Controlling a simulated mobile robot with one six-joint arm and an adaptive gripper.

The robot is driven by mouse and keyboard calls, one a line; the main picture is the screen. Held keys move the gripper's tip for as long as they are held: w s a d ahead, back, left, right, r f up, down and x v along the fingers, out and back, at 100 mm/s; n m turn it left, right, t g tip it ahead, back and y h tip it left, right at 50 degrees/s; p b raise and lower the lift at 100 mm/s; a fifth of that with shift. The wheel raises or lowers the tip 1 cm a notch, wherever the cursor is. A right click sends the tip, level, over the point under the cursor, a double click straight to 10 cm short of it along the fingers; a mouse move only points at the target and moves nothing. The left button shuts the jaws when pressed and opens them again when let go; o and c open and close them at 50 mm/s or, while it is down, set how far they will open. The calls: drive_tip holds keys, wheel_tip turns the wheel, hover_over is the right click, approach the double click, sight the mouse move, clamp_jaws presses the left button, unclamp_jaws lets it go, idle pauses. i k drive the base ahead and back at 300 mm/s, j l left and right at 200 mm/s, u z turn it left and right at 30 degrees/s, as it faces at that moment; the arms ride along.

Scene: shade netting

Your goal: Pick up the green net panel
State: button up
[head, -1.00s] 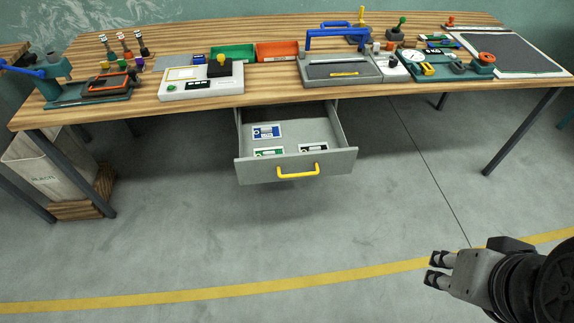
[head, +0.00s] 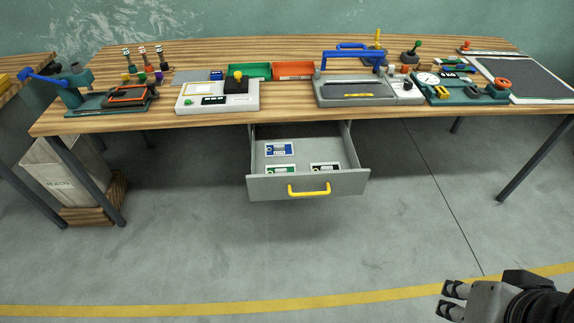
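The open grey drawer (head: 260,188) under the bench holds small flat white-bordered cards. One has a green face (head: 281,169) and lies at the front left, its lower edge hidden by the drawer front. I take it as the green net panel, but its print is too small to be sure. A blue card (head: 279,149) lies behind it and a black one (head: 325,167) to its right. My gripper (head: 453,300) is at the lower right, over the floor, well away from the drawer. Its two fingers are apart with nothing between them.
The drawer has a yellow handle (head: 309,191). The floor in front is clear.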

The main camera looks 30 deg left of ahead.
sight(281, 171)
drive_tip(key=i+j+u, duration=0.2)
drive_tip(key=j+u, duration=0.15)
drive_tip(key=i+j+u, duration=0.5)
drive_tip(key=u, duration=0.2)
